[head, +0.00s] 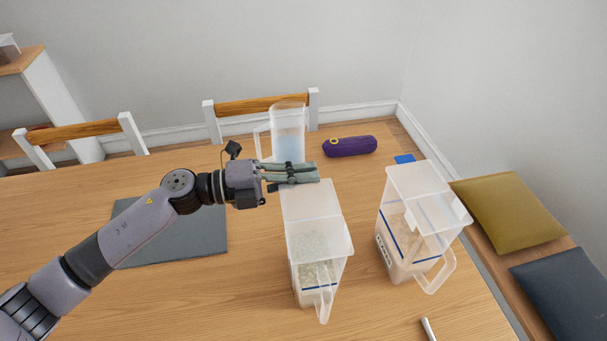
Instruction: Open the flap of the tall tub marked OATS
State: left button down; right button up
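Two tall clear tubs with pale lids stand on the table. The left tub (318,250) holds pale flaky contents, and its handle faces me. The right tub (412,235) holds tan contents, with a blue line and a label on its left side too small to read. No OATS marking can be made out on either. Each lid has a crosswise seam, and both flaps look down. My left gripper (318,174) is over the far edge of the left tub's lid, its fingers close together with nothing seen between them. Whether it touches the lid is unclear. My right gripper is out of view.
A clear jug (288,125) with bluish contents stands just behind my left gripper. A purple case (350,146) and a blue item (405,159) lie at the back. A grey mat (185,240) lies under my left arm. A white object (428,330) is at the front.

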aim_at(311, 206)
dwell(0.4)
pick_arm(q)
jog(key=shift+s+r+m, duration=0.1)
jog(key=shift+r+m, duration=0.75)
jog(key=shift+m, duration=0.35)
jog(key=r+m, duration=0.1)
jog(key=r+m+b, duration=0.1)
jog(key=shift+s+m, duration=0.35)
jog(key=shift+m, duration=0.05)
jog(key=r+m, duration=0.1)
jog(key=s+r+m+b, duration=0.1)
jog(key=m, duration=0.1)
jog(key=shift+s+d+r+m, duration=0.15)
jog(key=shift+s+r+m, duration=0.1)
jog(key=shift+s+m, duration=0.05)
jog(key=s+r+m, duration=0.1)
jog(key=s+m+b, duration=0.1)
jog(key=m, duration=0.1)
jog(key=shift+d+r, duration=0.2)
jog(key=shift+r, duration=0.2)
jog(key=shift+s+d+r+m, duration=0.1)
jog(key=shift+s+r+m, duration=0.1)
jog(key=shift+s+m, duration=0.3)
jog(key=shift+s+r+m, duration=0.2)
jog(key=shift+s+m, duration=0.05)
jog(key=shift+m, duration=0.45)
jog(key=shift+s+d+r, duration=0.1)
jog(key=shift+s+r, duration=0.05)
jog(key=shift+s, duration=0.25)
jog(key=shift+s, duration=0.2)
